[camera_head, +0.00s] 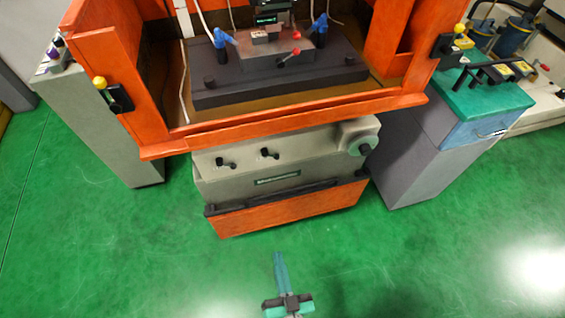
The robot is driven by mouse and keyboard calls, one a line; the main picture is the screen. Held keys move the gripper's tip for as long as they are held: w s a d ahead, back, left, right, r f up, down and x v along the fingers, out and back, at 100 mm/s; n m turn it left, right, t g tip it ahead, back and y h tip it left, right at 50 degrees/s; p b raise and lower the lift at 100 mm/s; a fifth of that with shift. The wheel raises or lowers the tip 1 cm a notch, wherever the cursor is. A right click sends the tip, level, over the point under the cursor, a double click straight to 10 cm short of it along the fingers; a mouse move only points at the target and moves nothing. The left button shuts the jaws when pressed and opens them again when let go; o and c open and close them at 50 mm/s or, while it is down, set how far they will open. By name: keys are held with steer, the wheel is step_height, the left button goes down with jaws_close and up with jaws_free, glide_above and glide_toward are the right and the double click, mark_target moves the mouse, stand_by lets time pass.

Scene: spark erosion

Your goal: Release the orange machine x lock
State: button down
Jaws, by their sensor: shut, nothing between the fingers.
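The orange machine (152,110) stands ahead, with an open tank on top and a grey front panel (230,185) below. Two small black lock levers sit on this panel, a left one (226,163) and a right one (269,153). Any labels are too small to read, so I cannot tell which is the x lock. My gripper (279,256) is low in the picture, over the green floor, its teal fingers shut and empty. It points toward the machine and is well apart from both levers.
A round handwheel (361,147) is at the panel's right end. A dark bar (285,197) runs along the lower front, above an orange base panel. A grey cabinet (100,140) stands left, a green-topped cabinet (485,95) right. The floor before the machine is clear.

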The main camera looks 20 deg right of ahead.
mark_target(271, 154)
steer(key=w+d+f+m+t+h, duration=0.1)
steer(key=w+d+m, duration=0.3)
steer(key=w, duration=0.8)
steer(key=w+d+f+m+t+h, duration=0.1)
steer(key=w+d+f+m, duration=0.2)
steer(key=w+d, duration=0.5)
steer(key=w+m, duration=0.1)
steer(key=w, duration=0.3)
steer(key=shift+w+f+h, duration=0.15)
steer(key=shift+w+h, duration=0.15)
steer(key=shift+w, duration=0.1)
steer(key=shift+w+a+f, duration=0.15)
steer(key=shift+w+a, duration=0.05)
steer(key=shift+w, duration=1.7)
steer(key=shift+w+a+f, duration=0.15)
steer(key=shift+w+a, duration=0.05)
steer(key=shift+w, duration=1.7)
steer(key=shift+w+a+f, duration=0.15)
steer(key=shift+w+a, duration=0.05)
steer(key=shift+w, duration=1.7)
steer(key=shift+d+m, duration=0.15)
steer(key=shift+m, duration=0.15)
